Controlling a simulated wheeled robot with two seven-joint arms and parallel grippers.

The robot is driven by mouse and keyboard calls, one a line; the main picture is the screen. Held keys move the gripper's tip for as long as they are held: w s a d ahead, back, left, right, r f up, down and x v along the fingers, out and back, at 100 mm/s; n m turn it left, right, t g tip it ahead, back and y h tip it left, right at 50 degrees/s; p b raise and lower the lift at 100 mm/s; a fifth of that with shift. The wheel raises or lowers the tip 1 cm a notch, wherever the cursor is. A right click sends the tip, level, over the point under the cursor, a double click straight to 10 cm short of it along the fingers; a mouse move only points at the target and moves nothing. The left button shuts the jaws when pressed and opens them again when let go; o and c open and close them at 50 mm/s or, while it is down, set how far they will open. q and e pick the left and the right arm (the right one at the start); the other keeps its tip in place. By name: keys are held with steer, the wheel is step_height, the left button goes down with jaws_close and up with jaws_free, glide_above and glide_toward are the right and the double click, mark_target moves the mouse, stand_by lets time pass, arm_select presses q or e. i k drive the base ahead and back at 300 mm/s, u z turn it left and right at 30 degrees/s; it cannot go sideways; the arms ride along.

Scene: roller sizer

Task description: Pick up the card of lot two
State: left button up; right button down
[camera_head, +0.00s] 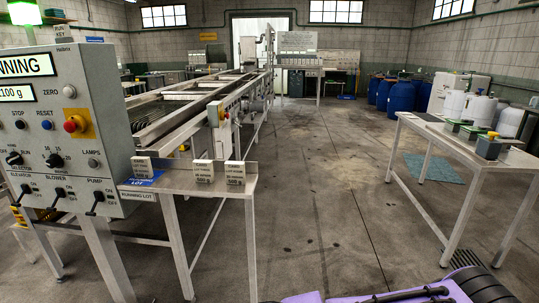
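Three small white cards stand on the low white table beside the control panel. The left card (141,167) stands by the blue running-lot plate (143,179). The middle card (204,171) and the right card (234,176) stand side by side near the table's right end, upright and apart. Their print is too small for me to tell surely which is lot two. No gripper of mine shows clearly. Purple and black parts of my own body (410,294) show at the bottom right, and nothing is seen held.
The grey control panel (68,125) with knobs and switches rises at the left. The long roller machine (190,100) runs back behind the card table (190,187). A white table (462,136) with scales or boxes stands at the right. The floor between is clear.

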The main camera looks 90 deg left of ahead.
mark_target(143, 167)
steer(key=u, duration=3.05)
steer(key=k, duration=0.4)
steer(key=u, duration=0.6)
steer(key=i, duration=1.7)
steer(key=z, duration=2.05)
steer(key=k, duration=0.55)
